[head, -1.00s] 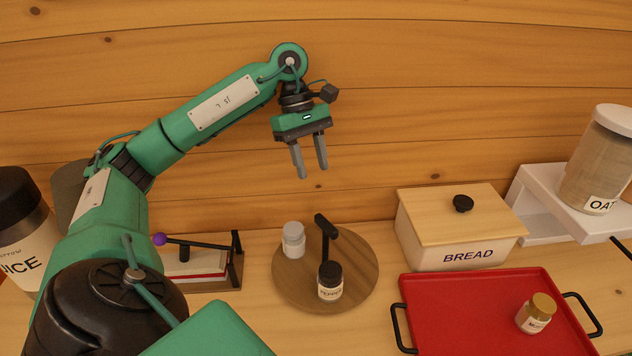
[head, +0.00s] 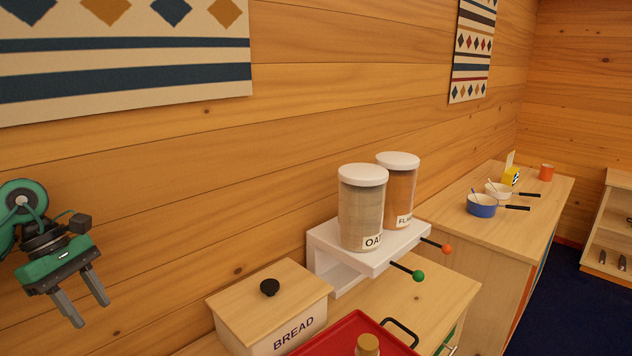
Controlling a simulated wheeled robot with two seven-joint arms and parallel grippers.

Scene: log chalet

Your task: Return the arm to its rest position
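My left gripper (head: 82,305) is at the left edge of the head view, raised in front of the log wall. Its two grey fingers point down and stand apart, with nothing between them. Only the end of the green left arm (head: 22,203) shows; the rest is out of the picture. My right gripper is not in view.
A bread box (head: 299,331) with a wooden lid stands below right of the gripper. A red tray (head: 335,335) with a gold-lidded jar (head: 367,345) is in front. A white dispenser stand (head: 335,271) holds an oat canister (head: 361,208) and another canister (head: 400,190). Pans (head: 482,205) stand farther right.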

